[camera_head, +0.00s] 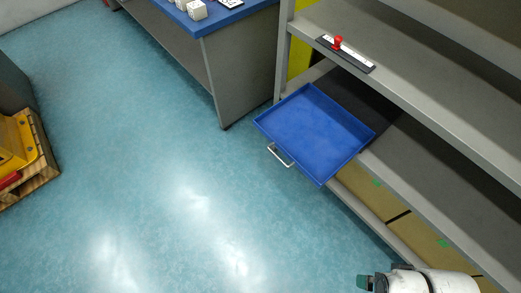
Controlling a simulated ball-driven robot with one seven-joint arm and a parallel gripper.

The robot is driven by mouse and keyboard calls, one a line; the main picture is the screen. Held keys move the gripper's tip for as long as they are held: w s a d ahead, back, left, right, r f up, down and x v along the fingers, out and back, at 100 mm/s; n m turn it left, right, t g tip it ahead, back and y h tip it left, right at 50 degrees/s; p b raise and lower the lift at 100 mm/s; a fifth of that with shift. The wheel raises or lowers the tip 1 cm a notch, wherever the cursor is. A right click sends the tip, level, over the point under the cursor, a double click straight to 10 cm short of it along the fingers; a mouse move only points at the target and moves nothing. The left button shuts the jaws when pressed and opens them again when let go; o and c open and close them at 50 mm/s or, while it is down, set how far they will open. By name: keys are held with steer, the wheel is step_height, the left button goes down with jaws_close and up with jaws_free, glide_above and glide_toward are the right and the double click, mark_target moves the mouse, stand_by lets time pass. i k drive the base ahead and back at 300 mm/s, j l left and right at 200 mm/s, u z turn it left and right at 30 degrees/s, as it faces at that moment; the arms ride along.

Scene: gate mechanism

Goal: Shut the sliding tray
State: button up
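The blue sliding tray (315,132) juts out of the grey shelf unit over the floor, right of the picture's middle. It looks empty. Its metal handle (280,155) is on the front edge, facing the lower left. My gripper (365,282) is at the bottom edge of the picture, right of centre, well apart from the tray and handle.
The grey shelf unit (450,165) fills the right side. A red knob (338,43) on a scale strip sits on its upper shelf. A blue-topped bench (232,14) with white blocks stands behind. A wooden crate (35,165) is at the far left. The floor between is clear.

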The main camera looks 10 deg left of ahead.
mark_target(319, 137)
steer(key=l+u, duration=0.75)
steer(key=i+j, duration=0.05)
steer(key=j, duration=0.05)
